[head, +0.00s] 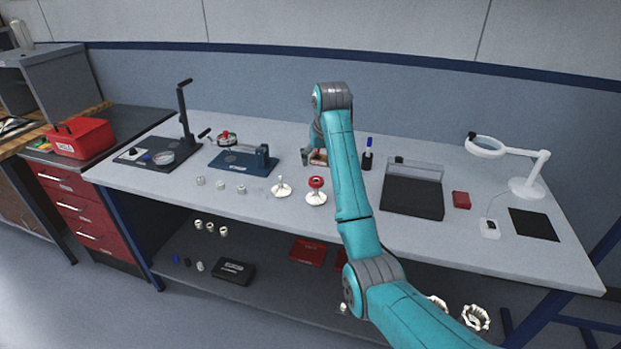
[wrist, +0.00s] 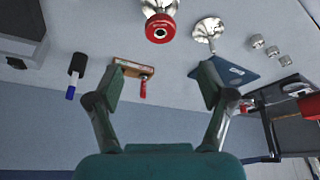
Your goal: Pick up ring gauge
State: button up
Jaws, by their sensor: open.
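A red ring (head: 316,182) with a dark centre sits on a pale, flared metal housing (head: 316,198) near the middle of the bench; it looks like the ring gauge, though I cannot be sure. In the wrist view the red ring (wrist: 160,28) is at the top centre, beyond my fingertips and apart from them. My gripper (wrist: 160,83) is open and empty, its two fingers spread wide. A wooden block (wrist: 132,68) with a red-handled piece (wrist: 143,86) shows between and beside the fingers. In the head view my arm hides most of the gripper and part of this block (head: 318,158).
A second housing (head: 281,189) stands close left of the ringed one. A blue fixture (head: 243,160) and small metal parts (head: 221,184) lie farther left.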

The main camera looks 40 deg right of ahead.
jog(key=x, duration=1)
jog(key=shift+s+a+f, duration=0.15)
jog(key=shift+f, duration=0.05)
jog(key=c, duration=1.5)
notch_tip(320, 180, up, 10)
jog(key=shift+r, duration=0.1)
jog(key=shift+r, duration=0.2)
jog(key=shift+r, duration=1.5)
notch_tip(320, 180, up, 5)
send_over(317, 178)
jog(key=s+a, duration=0.1)
jog(key=s, duration=0.1)
jog(key=shift+w+a, duration=0.1)
jog(key=shift+w, duration=0.15)
